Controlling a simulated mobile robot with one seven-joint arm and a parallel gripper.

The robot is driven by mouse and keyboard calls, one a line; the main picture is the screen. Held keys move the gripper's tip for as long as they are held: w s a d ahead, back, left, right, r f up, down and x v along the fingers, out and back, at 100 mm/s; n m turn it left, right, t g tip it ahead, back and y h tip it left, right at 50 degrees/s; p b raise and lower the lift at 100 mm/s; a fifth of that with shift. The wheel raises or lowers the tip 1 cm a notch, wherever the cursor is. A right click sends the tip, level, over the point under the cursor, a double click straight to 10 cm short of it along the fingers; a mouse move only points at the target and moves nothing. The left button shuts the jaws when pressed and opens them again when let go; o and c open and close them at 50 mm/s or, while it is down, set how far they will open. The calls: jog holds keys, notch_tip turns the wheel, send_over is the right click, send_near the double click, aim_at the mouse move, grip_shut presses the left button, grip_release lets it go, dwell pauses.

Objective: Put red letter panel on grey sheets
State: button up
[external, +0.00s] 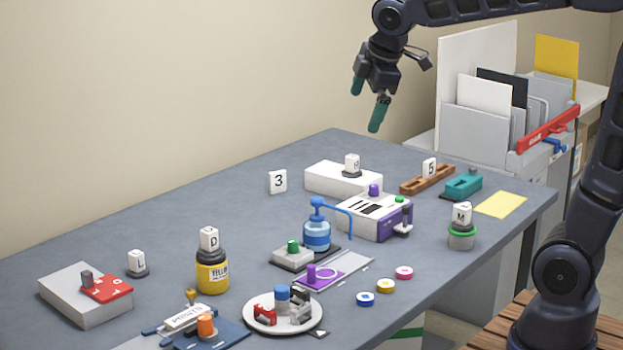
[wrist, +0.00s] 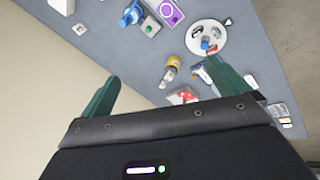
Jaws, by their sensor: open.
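The red letter panel (external: 118,291) has pale letters and a grey knob. It lies at the right side of a pale grey block that looks like a stack of sheets (external: 62,287), at the left end of the table, and appears to rest on its top. My gripper (external: 366,108) is open and empty, high above the far part of the table, well away from the panel. Its two green fingers also show in the wrist view (wrist: 162,70).
A yellow bottle (external: 212,277), a round white plate (external: 250,323) with small parts and a blue pump bottle (external: 316,235) stand mid-table. A white block (external: 325,180) and a purple-white machine (external: 365,222) stand farther back. The table's back-left strip is mostly clear.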

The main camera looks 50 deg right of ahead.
jog(key=s+d+f+m, duration=0.3)
jog(key=s+m, duration=0.2)
jog(key=s, duration=0.5)
jog(key=s+d+f+m, duration=0.3)
jog(key=s+m, duration=0.3)
jog(key=s, duration=0.4)
jog(key=shift+s+d+f+y, duration=0.15)
jog(key=shift+s+d+y, duration=0.15)
jog(key=shift+s+d, duration=0.15)
